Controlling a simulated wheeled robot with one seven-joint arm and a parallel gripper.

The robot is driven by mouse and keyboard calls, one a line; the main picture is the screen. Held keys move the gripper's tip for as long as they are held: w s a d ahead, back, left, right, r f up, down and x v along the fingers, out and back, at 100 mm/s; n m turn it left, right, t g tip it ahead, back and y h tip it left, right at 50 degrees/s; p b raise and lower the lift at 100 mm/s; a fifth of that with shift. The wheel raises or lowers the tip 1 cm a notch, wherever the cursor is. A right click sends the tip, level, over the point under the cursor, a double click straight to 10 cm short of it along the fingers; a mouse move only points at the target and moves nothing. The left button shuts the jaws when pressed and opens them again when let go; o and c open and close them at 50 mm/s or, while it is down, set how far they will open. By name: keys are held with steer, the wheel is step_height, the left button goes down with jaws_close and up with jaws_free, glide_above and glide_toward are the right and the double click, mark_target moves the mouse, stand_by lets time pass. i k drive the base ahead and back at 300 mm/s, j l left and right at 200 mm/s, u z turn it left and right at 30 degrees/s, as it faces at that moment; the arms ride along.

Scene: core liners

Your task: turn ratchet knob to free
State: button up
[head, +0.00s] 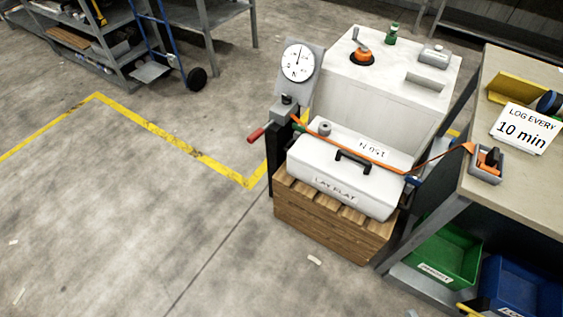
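An orange strap (350,151) runs from the post on the left, over a white case (325,175), to this box. The knob's setting is too small to read. My gripper is not in view.
A dial gauge (298,62) on a post with a red-handled lever (256,135) stands left of the case. A white cabinet (375,95) with an orange knob (362,52) stands behind. A sign (525,127) reads "LOG EVERY 10 min". Green (440,262) and blue (520,290) bins sit below the bench.

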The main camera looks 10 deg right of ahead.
mark_target(286, 100)
steer(key=i+j, duration=0.4)
steer(key=i, duration=0.15)
steer(key=i+j, duration=0.4)
steer(key=i, duration=0.15)
steer(key=i+j+u, duration=0.1)
steer(key=i+j, duration=0.25)
steer(key=i, duration=0.2)
steer(key=i+j, duration=0.35)
steer(key=i, duration=0.2)
